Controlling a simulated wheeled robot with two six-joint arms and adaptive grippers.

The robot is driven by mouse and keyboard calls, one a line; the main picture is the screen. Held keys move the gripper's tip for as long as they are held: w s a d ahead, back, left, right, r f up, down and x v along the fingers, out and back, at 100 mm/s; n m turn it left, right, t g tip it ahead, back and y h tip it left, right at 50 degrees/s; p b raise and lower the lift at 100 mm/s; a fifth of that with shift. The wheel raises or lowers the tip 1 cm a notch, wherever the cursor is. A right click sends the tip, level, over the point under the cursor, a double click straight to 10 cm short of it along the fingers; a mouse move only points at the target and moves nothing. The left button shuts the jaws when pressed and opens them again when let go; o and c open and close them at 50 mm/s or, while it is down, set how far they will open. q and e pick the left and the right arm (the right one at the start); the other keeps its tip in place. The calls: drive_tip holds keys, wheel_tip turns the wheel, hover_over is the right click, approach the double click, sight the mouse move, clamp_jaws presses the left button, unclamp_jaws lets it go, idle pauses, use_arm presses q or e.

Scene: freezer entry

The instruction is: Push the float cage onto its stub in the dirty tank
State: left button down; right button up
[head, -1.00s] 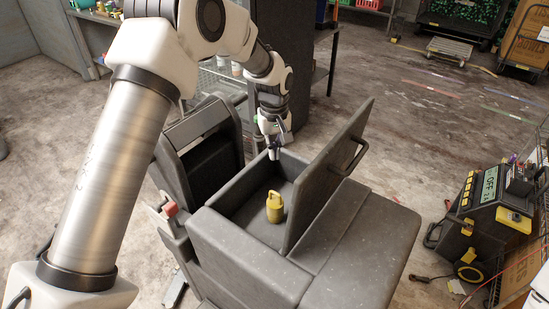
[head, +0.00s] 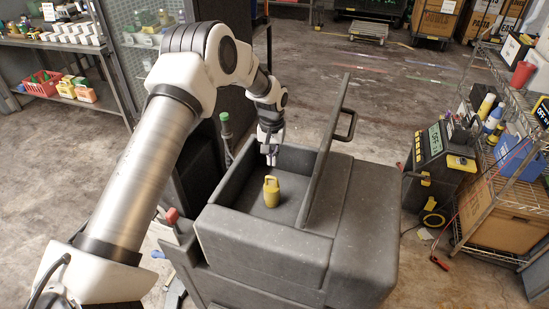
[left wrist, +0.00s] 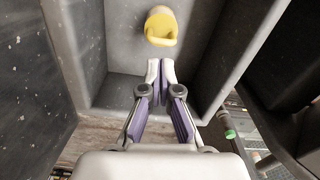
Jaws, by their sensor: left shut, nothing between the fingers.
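The yellow float cage (head: 271,191) stands upright on the floor of the open dark grey tank (head: 262,240). Whether it sits on a stub is hidden beneath it. My left gripper (head: 271,160) points down at the far end of the tank, behind the cage and apart from it. In the left wrist view my left gripper's fingers (left wrist: 160,68) are shut together and empty. The yellow cage (left wrist: 161,27) shows beyond their tips, by the pale tank floor. My right gripper is in neither view.
The tank's lid (head: 322,155) stands raised on its right side, with a black handle. A green-topped post (head: 225,125) rises behind the tank. A black-and-yellow machine (head: 440,160) and a wire rack (head: 510,205) stand at the right. Shelves (head: 70,45) stand at the back left.

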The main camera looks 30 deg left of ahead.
sight(271, 177)
use_arm(q)
drive_tip(key=f+b, duration=0.2)
drive_tip(key=f, duration=0.1)
drive_tip(key=f+b, duration=0.1)
drive_tip(key=b, duration=0.1)
drive_tip(key=shift+s+a+f, duration=0.15)
drive_tip(key=shift+s+f, duration=0.2)
drive_tip(key=shift+s, duration=0.05)
drive_tip(key=shift+w+f, duration=0.1)
drive_tip(key=shift+f, duration=0.2)
drive_tip(key=shift+w+f, duration=0.1)
drive_tip(key=shift+w, duration=0.15)
drive_tip(key=shift+s, duration=0.25)
drive_tip(key=shift+w+f, duration=0.1)
drive_tip(key=shift+f, duration=0.05)
drive_tip(key=shift+f, duration=0.15)
